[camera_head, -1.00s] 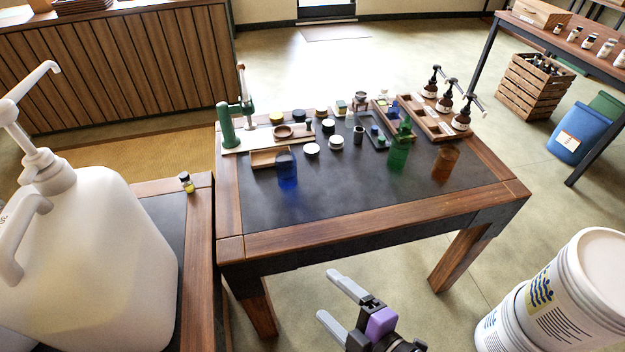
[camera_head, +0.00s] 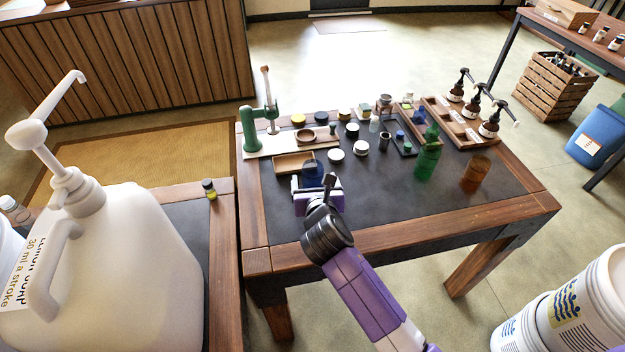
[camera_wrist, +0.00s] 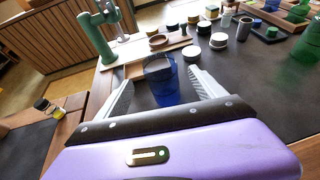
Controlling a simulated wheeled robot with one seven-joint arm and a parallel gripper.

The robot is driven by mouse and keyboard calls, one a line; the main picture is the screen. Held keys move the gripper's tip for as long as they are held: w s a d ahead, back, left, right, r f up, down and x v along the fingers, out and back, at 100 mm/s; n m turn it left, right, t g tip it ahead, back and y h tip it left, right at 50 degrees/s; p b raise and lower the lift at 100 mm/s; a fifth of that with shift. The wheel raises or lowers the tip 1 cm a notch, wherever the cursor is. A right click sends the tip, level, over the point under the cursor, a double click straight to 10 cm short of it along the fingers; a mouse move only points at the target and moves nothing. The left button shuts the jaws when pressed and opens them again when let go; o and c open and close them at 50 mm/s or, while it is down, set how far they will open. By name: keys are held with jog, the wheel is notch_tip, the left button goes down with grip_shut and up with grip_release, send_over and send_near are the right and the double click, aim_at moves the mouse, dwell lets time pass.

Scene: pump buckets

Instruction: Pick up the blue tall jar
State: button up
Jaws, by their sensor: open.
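The blue tall jar (camera_head: 312,172) stands upright on the dark table top, near the left end of the table. It is see-through blue glass, and in the head view my gripper hides its lower part. In the wrist view the jar (camera_wrist: 161,82) stands between and slightly beyond the two finger tips, with a gap on both sides. My gripper (camera_head: 315,180) is open and empty, with its fingers pointing at the jar. In the wrist view the gripper (camera_wrist: 157,84) has one finger left of the jar and one right of it.
A shallow wooden tray (camera_head: 290,164) lies just behind the jar, and a green press (camera_head: 251,130) stands behind left. White, black and yellow-lidded small jars sit further back. A green bottle (camera_head: 428,160) and an amber jar (camera_head: 475,174) stand to the right. Bare table top lies between.

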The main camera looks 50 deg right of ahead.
aim_at(314, 176)
jog(key=x, duration=0.6)
jog(key=shift+w+d+f, duration=0.15)
jog(key=shift+d+f, duration=0.05)
jog(key=shift+f, duration=0.15)
jog(key=shift+c, duration=0.2)
jog(key=c, duration=1.4)
jog(key=shift+c, duration=1.3)
jog(key=shift+r, duration=0.15)
